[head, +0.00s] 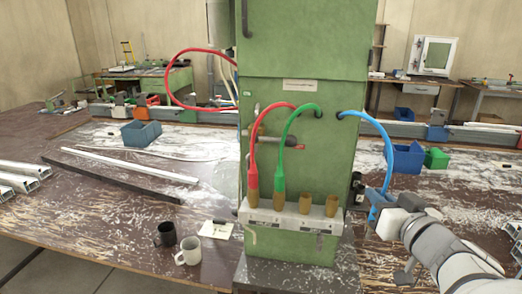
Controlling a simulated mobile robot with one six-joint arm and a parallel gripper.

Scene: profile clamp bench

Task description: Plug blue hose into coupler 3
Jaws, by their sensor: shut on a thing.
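The blue hose (378,125) leaves the right side of the green cabinet, arcs right and hangs down to my gripper (374,208). My gripper is shut on its lower end, right of the coupler block (288,219) and apart from it. Brass couplers stand upright in a row on this block. The red hose (253,165) meets the leftmost coupler (254,197) and the green hose (279,165) meets the second (279,203). The third coupler from the left (305,203) and the rightmost one (331,206) have open tops with no hose. The block's labels are too small to read.
The green cabinet (300,65) rises behind the couplers. A black mug (166,234), a white mug (188,251) and a note (215,229) lie left of it. Blue (404,158) and green bins (436,158) stand behind my arm. A dark object (356,190) is near my gripper.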

